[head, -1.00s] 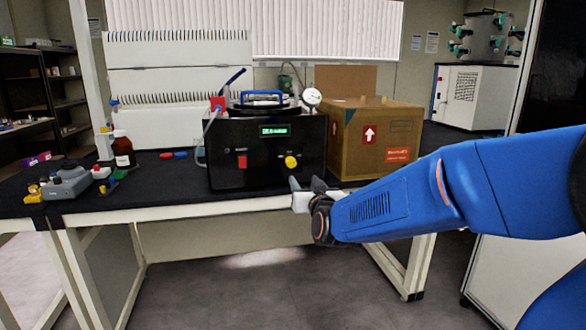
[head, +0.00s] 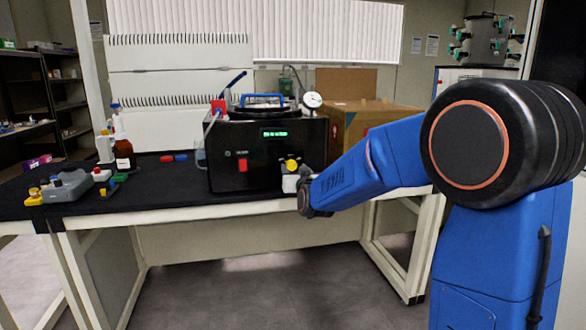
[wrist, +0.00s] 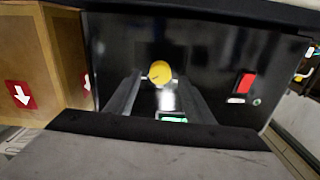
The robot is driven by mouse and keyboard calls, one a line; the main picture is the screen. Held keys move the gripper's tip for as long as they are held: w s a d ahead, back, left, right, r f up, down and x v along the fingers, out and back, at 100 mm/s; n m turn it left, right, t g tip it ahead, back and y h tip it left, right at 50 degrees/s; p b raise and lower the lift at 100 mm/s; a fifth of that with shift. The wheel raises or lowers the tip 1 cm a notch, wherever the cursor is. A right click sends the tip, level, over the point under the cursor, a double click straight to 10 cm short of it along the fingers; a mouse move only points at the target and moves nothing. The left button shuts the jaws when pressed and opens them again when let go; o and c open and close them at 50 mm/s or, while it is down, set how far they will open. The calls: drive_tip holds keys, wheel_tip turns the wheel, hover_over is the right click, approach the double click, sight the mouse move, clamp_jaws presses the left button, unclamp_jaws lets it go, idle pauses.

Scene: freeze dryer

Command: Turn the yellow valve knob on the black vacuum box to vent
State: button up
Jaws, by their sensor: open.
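The black vacuum box (head: 235,150) stands on the bench with a lit green display, a red switch (head: 243,165) and a gauge on top. The yellow valve knob (head: 291,165) is low on the right of its front face. In the wrist view the knob (wrist: 159,72) is just past and between my finger ends, with the box face (wrist: 205,60) filling the background. My gripper (head: 291,182) is open, right in front of and slightly below the knob in the head view. I cannot tell whether the fingers touch the knob.
A cardboard box (head: 345,125) stands close to the right of the vacuum box. Bottles (head: 123,152) and a grey device (head: 68,186) with coloured caps are on the left of the bench. The bench front edge (head: 180,208) runs below my gripper.

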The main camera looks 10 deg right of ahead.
sight(292, 166)
drive_tip(key=shift+w, duration=1.5)
drive_tip(key=c, duration=1)
drive_tip(key=shift+c, duration=0.2)
